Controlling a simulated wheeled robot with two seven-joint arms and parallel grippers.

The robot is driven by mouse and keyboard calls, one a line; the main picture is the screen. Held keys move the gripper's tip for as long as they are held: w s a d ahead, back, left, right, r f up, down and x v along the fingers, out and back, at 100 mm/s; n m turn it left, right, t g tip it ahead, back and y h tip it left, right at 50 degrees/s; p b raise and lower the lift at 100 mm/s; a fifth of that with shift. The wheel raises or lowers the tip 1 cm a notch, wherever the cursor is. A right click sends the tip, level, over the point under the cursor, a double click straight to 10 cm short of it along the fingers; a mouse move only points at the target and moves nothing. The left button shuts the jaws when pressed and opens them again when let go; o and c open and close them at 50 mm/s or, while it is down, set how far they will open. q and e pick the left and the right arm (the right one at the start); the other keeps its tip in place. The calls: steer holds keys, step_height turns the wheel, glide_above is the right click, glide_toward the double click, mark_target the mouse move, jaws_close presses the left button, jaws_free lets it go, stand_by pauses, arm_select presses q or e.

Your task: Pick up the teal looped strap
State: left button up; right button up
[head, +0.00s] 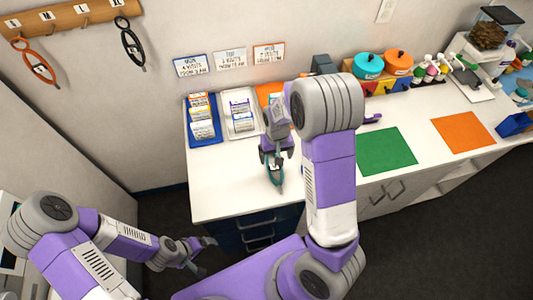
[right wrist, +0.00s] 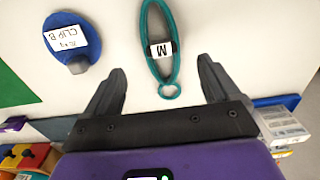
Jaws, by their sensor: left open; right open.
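The teal looped strap (head: 275,177) lies on the white counter, partly hidden by my right gripper in the head view. In the right wrist view the strap (right wrist: 146,27) is a long loop with a white tag marked M and a small ring at its near end. My right gripper (right wrist: 163,88) is open and above the counter, its two fingers on either side of the ring end, not closed on it. My left gripper (head: 206,256) is open and empty, low over the dark floor, left of the counter front.
A blue round clip item (right wrist: 66,24) lies beside the strap. A blue tray (head: 206,141) and a white tray (head: 241,134) with packets stand at the back left. A green mat (head: 386,151) and an orange mat (head: 462,132) lie to the right. Orange (head: 36,69) and black (head: 131,49) loops hang on the wall.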

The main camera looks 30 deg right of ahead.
mark_target(274, 167)
steer(key=f, duration=0.7)
steer(key=shift+w+f, duration=0.2)
steer(key=shift+f, duration=0.05)
steer(key=shift+c, duration=0.3)
steer(key=c, duration=1.1)
step_height(274, 167, up, 10)
steer(key=shift+r, duration=0.1)
steer(key=shift+c, duration=0.2)
